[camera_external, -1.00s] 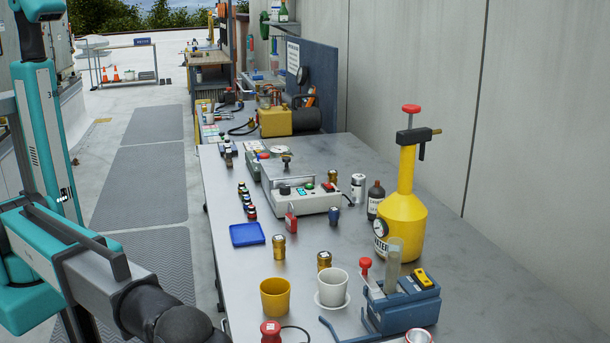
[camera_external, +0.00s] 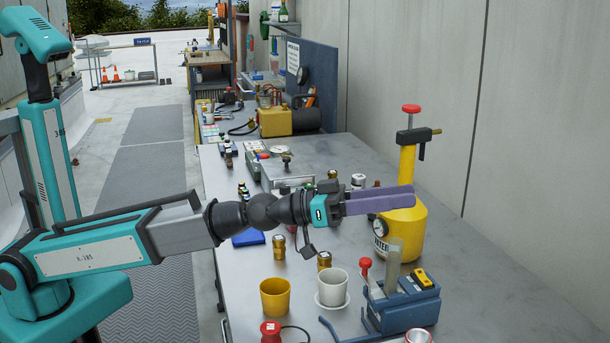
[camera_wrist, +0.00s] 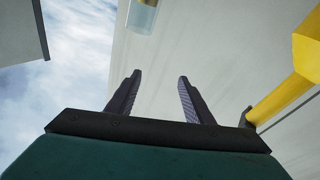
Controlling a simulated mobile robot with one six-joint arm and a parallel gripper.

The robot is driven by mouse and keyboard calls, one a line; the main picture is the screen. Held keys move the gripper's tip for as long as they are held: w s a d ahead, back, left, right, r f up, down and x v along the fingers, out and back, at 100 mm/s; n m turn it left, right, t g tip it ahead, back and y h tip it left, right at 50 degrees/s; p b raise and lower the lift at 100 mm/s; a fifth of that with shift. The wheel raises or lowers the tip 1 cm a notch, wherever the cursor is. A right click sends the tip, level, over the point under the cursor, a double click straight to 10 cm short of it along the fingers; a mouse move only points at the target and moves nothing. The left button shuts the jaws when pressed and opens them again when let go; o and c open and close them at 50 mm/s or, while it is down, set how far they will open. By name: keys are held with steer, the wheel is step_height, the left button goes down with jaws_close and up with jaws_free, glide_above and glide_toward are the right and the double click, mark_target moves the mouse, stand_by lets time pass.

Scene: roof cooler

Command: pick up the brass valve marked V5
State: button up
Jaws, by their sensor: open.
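Small brass cylinders that look like the valves stand on the grey bench in the outside view. One (camera_external: 279,247) is by the blue tray, one (camera_external: 324,261) is behind the white cup, and part of another (camera_external: 333,174) shows behind my gripper. Their markings are too small to read, so I cannot tell which is V5. My gripper (camera_external: 406,197) is raised over the bench and points right, in front of the yellow sprayer in the picture. In the wrist view its two dark fingers (camera_wrist: 160,77) are apart with nothing between them. No brass valve shows there.
The yellow sprayer (camera_external: 406,232) stands tall at the right. A yellow cup (camera_external: 275,297), white cup (camera_external: 333,287) and blue holder (camera_external: 405,310) stand at the front. A wall borders the right.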

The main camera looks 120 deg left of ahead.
steer(key=s+a+f+m+g+h+p, duration=0.1)
steer(key=s+a+f+m+g+p, duration=0.15)
steer(key=s+a, duration=0.35)
steer(key=s+a+f+m+g+h+p, duration=0.1)
steer(key=s+a+f+g+h+p, duration=0.15)
steer(key=s+a, duration=0.4)
steer(key=s+a+r+m+g+h+p, duration=0.1)
steer(key=s+a+m+h+p, duration=0.15)
steer(key=s, duration=0.55)
steer(key=s+a+r+m+h+p, duration=0.1)
steer(key=s+m+h+p, duration=0.25)
steer(key=s, duration=0.55)
steer(key=m+g+h, duration=0.2)
steer(key=m+h, duration=0.1)
steer(key=h, duration=0.1)
glide_toward(276, 236)
steer(key=shift+w+d+f+p, duration=0.2)
steer(key=shift+w+f+p, duration=0.15)
steer(key=shift+f, duration=0.2)
steer(key=shift+p+x, duration=0.6)
steer(key=shift+x, duration=3.7)
